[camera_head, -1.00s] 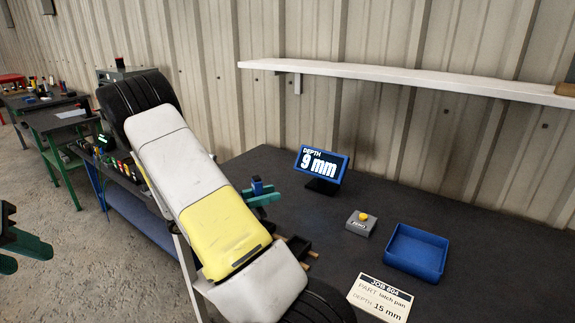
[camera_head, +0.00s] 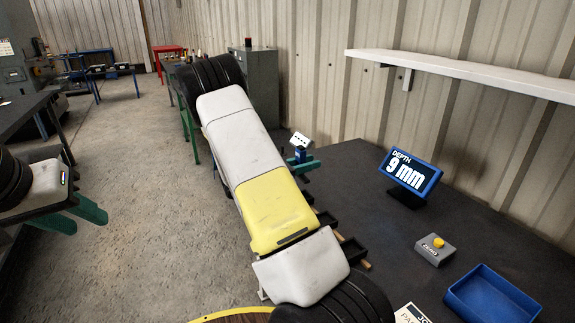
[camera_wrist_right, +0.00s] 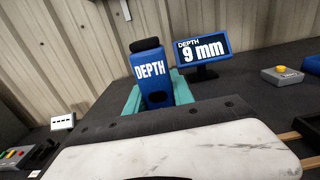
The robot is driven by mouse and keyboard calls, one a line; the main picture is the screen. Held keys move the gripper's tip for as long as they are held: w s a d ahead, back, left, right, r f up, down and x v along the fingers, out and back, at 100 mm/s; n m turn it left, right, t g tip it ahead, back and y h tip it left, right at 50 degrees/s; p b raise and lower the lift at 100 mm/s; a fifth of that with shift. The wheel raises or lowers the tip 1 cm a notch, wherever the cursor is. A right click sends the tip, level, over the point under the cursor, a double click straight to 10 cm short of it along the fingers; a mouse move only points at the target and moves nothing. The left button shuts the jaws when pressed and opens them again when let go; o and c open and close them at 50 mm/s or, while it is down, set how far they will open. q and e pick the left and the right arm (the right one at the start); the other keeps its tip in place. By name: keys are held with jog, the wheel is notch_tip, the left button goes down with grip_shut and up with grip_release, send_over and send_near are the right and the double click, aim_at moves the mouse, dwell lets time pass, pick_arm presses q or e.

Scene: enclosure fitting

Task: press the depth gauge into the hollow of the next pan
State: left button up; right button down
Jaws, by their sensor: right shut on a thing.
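My right gripper (camera_head: 304,166) is shut on the blue depth gauge (camera_head: 300,154), above the dark bench behind my right arm. In the right wrist view the gauge (camera_wrist_right: 150,75) stands upright, marked DEPTH, with a black top and teal fingers on both sides. Its lower end is hidden by the gripper body. Dark pans (camera_head: 326,218) sit in a row along the bench edge, partly hidden by my arm; their hollows cannot be made out. The blue display (camera_head: 411,172) reads 9 mm. My left gripper (camera_head: 72,214) is open and empty over the floor at the left.
A grey box with a yellow button (camera_head: 435,248) and an empty blue tray (camera_head: 492,297) stand on the bench's right. A job card (camera_head: 411,315) is cut off below. A small white box with dashes (camera_head: 301,140) is behind the gauge. A white shelf (camera_head: 465,74) runs along the wall.

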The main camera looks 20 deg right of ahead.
jog(key=shift+w+f, duration=0.1)
jog(key=shift+f, duration=3.7)
jog(key=shift+f, duration=0.3)
notch_tip(320, 180, up, 7)
jog(key=shift+r, duration=0.1)
dwell(1.3)
